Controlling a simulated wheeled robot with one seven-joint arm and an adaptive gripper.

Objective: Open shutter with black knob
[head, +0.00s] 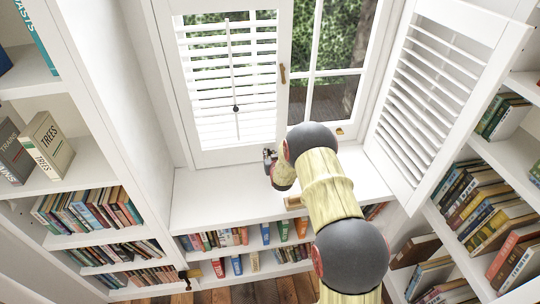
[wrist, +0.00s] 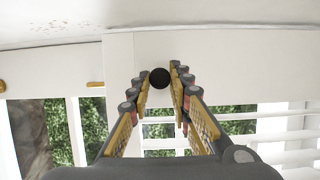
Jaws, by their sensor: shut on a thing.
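The left white louvered shutter (head: 228,80) lies across the left half of the window, its slats tilted so greenery shows between them. My gripper (head: 268,157) is at its lower right corner in the head view. In the wrist view my gripper (wrist: 159,71) has its fingertips on either side of a round black knob (wrist: 160,78) on the white frame, shut on it. The knob is hidden in the head view by my gripper and arm. A second white louvered shutter (head: 423,88) stands swung out at the right.
A white sill (head: 220,196) runs below the window, with low bookshelves under it. Tall bookshelves flank both sides, books (head: 480,205) on the right. A brass handle (head: 282,73) sits on the window's middle post. A dark round piece (head: 236,108) is on the shutter's rod.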

